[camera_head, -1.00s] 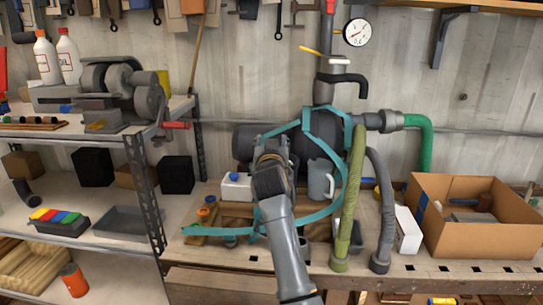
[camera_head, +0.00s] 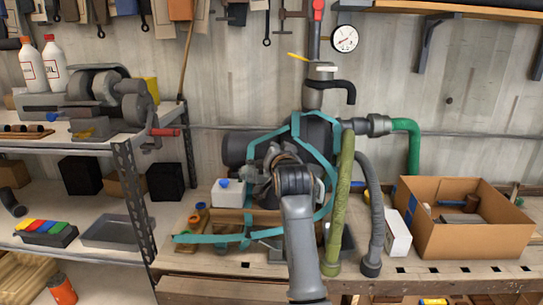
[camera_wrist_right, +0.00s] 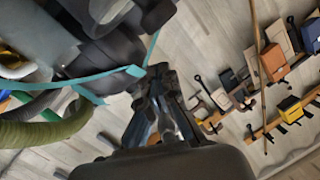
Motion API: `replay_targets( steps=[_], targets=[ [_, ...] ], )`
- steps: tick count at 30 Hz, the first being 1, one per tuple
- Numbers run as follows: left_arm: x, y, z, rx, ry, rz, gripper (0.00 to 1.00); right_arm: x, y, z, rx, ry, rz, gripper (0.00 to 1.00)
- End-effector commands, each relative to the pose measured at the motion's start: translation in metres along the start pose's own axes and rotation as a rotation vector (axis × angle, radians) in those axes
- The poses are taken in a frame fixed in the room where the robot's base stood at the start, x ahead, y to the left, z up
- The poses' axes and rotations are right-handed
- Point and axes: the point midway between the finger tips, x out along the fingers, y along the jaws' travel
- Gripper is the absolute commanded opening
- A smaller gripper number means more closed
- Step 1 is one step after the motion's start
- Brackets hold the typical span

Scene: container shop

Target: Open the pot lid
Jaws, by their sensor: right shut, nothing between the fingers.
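I cannot make out a pot or a pot lid in either view. My right gripper (camera_head: 268,160) is in front of the dark pump-like machine (camera_head: 240,149) on the workbench, and its fingers are partly hidden by my own wrist. In the right wrist view the right gripper (camera_wrist_right: 160,72) is shut and empty. Its tips are close to the teal strap (camera_wrist_right: 135,71) beside the dark machine (camera_wrist_right: 115,45); I cannot tell whether they touch. My left gripper is in neither view.
Teal straps (camera_head: 327,150) loop around the machine. A green hose (camera_head: 343,195) and a grey hose (camera_head: 374,215) hang right of my arm. An open cardboard box (camera_head: 480,238) stands on the right of the bench (camera_head: 440,277). A metal shelf (camera_head: 132,190) stands left.

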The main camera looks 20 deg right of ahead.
Motion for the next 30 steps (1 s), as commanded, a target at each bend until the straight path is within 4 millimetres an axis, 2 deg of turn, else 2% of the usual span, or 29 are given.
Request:
replay_targets(
  steps=[1,6,12,16,19,22,30],
  targets=[
    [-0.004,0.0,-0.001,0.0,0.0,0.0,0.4,-0.006,0.021,0.006,0.122,-0.032,-0.016,0.0],
    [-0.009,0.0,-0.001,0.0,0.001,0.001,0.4,-0.036,0.063,0.019,0.544,-0.134,-0.12,0.0],
    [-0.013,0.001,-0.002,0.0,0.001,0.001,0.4,-0.076,0.084,0.015,0.859,-0.219,-0.237,0.0],
    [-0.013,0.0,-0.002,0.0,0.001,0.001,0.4,-0.09,0.087,0.012,0.947,-0.248,-0.28,0.0],
    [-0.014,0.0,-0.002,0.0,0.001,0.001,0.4,-0.091,0.086,0.011,0.969,-0.257,-0.292,0.0],
    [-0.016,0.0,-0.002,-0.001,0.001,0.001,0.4,-0.083,0.082,0.011,0.972,-0.26,-0.293,0.0],
    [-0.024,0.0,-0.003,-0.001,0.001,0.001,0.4,-0.039,0.064,0.014,0.97,-0.259,-0.293,0.0]
  ],
)
